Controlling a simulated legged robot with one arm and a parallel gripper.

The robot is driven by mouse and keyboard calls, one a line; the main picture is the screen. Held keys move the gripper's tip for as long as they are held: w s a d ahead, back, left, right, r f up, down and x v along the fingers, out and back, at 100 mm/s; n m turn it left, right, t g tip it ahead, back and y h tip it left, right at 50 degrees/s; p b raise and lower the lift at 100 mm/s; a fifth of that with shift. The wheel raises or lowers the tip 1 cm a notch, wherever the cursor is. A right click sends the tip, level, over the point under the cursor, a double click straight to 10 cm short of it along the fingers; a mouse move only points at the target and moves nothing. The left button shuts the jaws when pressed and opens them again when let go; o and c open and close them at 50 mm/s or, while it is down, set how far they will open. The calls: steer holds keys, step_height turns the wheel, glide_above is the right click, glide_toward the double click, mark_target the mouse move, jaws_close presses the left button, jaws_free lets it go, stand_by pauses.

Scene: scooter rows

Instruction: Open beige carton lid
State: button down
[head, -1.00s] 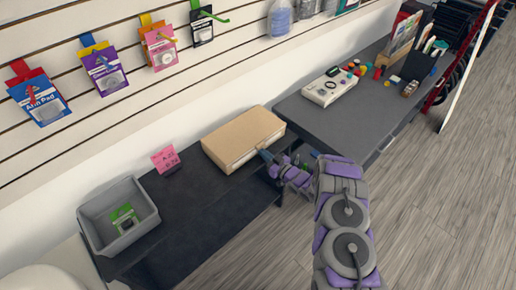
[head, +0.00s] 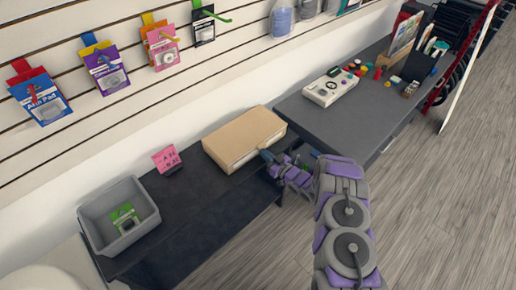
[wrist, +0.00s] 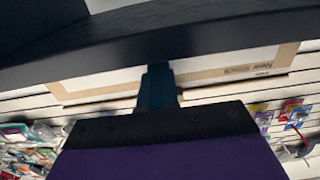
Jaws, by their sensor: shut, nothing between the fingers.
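The beige carton (head: 243,136) lies flat and closed on the black table, its lid down. Its front side with a printed label also shows in the wrist view (wrist: 205,78). My gripper (head: 266,155) is shut and empty at the carton's front side, near its right end. In the wrist view my gripper (wrist: 158,82) points at the carton's front face. I cannot tell whether the fingertips touch the carton.
The black table (head: 215,205) also holds a grey bin (head: 118,215) with a green packet and a pink note card (head: 166,159). A second dark table (head: 345,125) at right carries a white device (head: 331,87) and small coloured items. Packets hang on the slatted wall. Open wooden floor (head: 440,210) lies at right.

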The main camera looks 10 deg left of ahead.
steer(key=shift+d+r, duration=0.3)
steer(key=shift+r, duration=0.3)
steer(key=shift+a+r+p, duration=0.15)
steer(key=shift+r+p, duration=0.25)
steer(key=shift+p, duration=0.05)
steer(key=shift+r, duration=0.35)
steer(key=shift+w+r+p, duration=0.1)
steer(key=shift+r+p, duration=0.8)
steer(key=shift+r, duration=0.9)
steer(key=shift+a+r, duration=0.15)
steer(key=shift+r, duration=0.6)
